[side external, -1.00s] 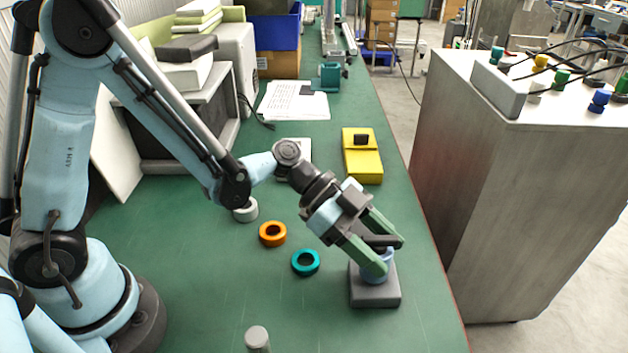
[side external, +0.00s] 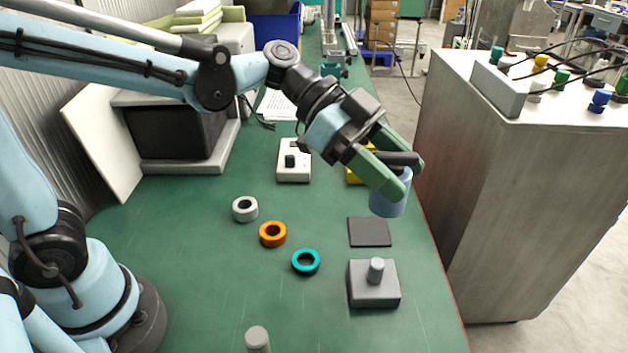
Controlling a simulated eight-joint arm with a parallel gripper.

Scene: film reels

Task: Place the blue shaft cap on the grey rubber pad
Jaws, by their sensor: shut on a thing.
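My gripper (side external: 400,178) is shut on the blue shaft cap (side external: 388,199), a pale blue cylinder. It holds the cap in the air, a little tilted, over the right side of the green bench. The flat dark grey rubber pad (side external: 370,232) lies on the bench just below the cap in the picture, apart from it, with nothing on it. The green fingers hide the upper part of the cap.
A grey block with an upright peg (side external: 376,271) stands in front of the pad. White (side external: 245,209), orange (side external: 273,234) and teal (side external: 306,262) rings lie to the left. A white box (side external: 294,161) and a partly hidden yellow box (side external: 354,176) stand behind. A grey post (side external: 257,339) is at the front.

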